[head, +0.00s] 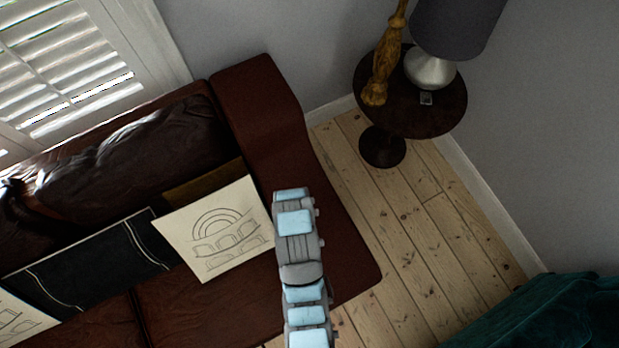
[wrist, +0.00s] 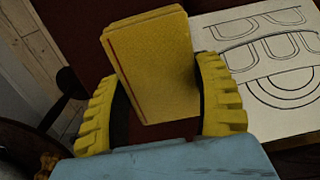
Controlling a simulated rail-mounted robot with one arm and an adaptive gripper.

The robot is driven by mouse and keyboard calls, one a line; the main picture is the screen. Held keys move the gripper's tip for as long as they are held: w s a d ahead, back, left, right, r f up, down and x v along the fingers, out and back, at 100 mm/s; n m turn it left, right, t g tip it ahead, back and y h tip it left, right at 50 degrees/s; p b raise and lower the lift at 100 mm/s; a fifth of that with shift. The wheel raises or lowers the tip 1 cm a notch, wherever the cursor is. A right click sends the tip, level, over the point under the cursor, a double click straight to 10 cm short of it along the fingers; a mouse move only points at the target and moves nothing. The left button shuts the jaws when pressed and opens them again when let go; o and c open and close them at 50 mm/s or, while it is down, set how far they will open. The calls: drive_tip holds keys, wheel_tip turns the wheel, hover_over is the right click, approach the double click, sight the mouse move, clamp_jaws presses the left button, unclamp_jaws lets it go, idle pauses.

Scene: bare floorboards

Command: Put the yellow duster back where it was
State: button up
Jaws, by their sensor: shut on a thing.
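The yellow duster (wrist: 155,62) looks like a flat, book-shaped yellow block with a thin reddish line near its left edge. It stands between the two yellow ribbed fingers of my gripper (wrist: 158,88), which is shut on it. In the head view my arm reaches over the right part of the sofa seat, and neither the fingers nor the duster can be made out.
A dark red leather sofa (head: 335,262) holds a drawing sheet (head: 205,235) and a dark panel (head: 100,262). A round side table (head: 445,112) carries a lamp (head: 430,68) and a golden carved piece (head: 384,62). Floorboards (head: 410,220) between are clear. Teal fabric (head: 550,315) lies lower right.

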drive_tip(key=w+d+f, duration=0.1)
drive_tip(key=w+f, duration=0.1)
drive_tip(key=w+d+f+b, duration=0.1)
drive_tip(key=w+f, duration=0.1)
drive_tip(key=w+d+f+b, duration=0.1)
drive_tip(key=w+f, duration=0.1)
drive_tip(key=w, duration=0.1)
drive_tip(key=shift+d, duration=0.2)
drive_tip(key=shift+w+d+f, duration=0.2)
drive_tip(key=shift+w+f, duration=0.15)
drive_tip(key=shift+f, duration=0.15)
drive_tip(key=shift+w+d+f, duration=0.15)
drive_tip(key=shift+w+f, duration=0.2)
drive_tip(key=shift+f, duration=1.6)
drive_tip(key=o, duration=1)
drive_tip(key=shift+o, duration=0.2)
